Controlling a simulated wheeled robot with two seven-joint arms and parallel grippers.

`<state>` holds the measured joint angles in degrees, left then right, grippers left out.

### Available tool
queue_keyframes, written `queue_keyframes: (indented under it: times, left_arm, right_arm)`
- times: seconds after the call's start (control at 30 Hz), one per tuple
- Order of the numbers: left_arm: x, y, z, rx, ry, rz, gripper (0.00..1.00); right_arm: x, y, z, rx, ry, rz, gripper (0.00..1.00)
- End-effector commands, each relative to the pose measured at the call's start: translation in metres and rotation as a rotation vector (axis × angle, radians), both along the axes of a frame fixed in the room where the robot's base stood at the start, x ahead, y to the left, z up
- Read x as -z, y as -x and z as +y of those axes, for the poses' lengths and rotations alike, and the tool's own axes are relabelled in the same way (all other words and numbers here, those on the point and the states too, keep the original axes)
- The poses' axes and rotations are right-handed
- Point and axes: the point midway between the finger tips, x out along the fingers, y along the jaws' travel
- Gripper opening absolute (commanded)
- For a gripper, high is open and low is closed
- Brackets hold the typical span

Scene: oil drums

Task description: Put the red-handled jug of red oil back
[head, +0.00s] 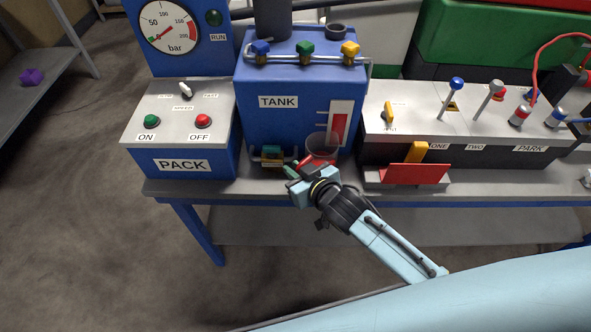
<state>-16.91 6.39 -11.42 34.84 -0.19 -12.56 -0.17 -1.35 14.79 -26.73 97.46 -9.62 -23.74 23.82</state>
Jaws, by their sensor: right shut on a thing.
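The jug of red oil (321,148) is a small clear vessel with red in its lower part. It is in front of the blue tank (275,130), at its lower right. My right gripper (300,176) comes in from the lower right and is shut on the jug at its near left side. The gripper hides most of the handle and the jug's lower edge. I cannot tell whether the jug touches the bench (215,187). My left gripper is not in view.
A green and brass fitting (271,155) sits low on the tank, just left of the jug. The PACK box (180,140) stands left. The lever panel (470,125) and a red plate (415,174) stand right. The bench's front strip is narrow.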

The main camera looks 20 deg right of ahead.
Motion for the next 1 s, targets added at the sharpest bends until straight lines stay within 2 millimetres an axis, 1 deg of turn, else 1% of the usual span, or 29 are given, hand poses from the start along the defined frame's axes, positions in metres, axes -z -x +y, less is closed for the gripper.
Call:
queue_keyframes:
  times: [0.07,0.2,0.23,0.37,0.4,0.63,0.73,0.87,1.0]
  left_arm:
    - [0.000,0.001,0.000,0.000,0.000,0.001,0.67]
    - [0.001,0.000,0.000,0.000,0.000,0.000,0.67]
    - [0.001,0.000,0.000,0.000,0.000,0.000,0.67]
    - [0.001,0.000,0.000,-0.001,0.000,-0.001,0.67]
    - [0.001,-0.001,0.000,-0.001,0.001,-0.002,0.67]
    - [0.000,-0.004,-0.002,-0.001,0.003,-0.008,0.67]
    - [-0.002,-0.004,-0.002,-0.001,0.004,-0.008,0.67]
    - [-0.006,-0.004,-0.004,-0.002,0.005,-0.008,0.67]
    - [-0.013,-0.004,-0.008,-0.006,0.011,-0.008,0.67]
  right_arm:
    - [-0.002,-0.001,0.000,0.000,0.000,-0.003,0.00]
    - [0.002,-0.001,0.000,0.000,0.000,-0.003,0.00]
    - [0.002,0.000,0.000,0.000,0.000,0.000,0.18]
    - [0.002,0.000,0.000,0.000,0.001,0.000,0.35]
    - [0.002,0.000,0.000,0.000,0.001,0.000,0.37]
    - [0.002,0.000,0.000,0.000,0.001,0.000,0.37]
    - [-0.003,0.000,0.000,0.000,0.001,-0.001,0.37]
    - [-0.008,0.016,-0.005,0.000,0.000,0.001,0.37]
    - [-0.019,0.042,-0.013,0.000,0.001,0.003,0.37]
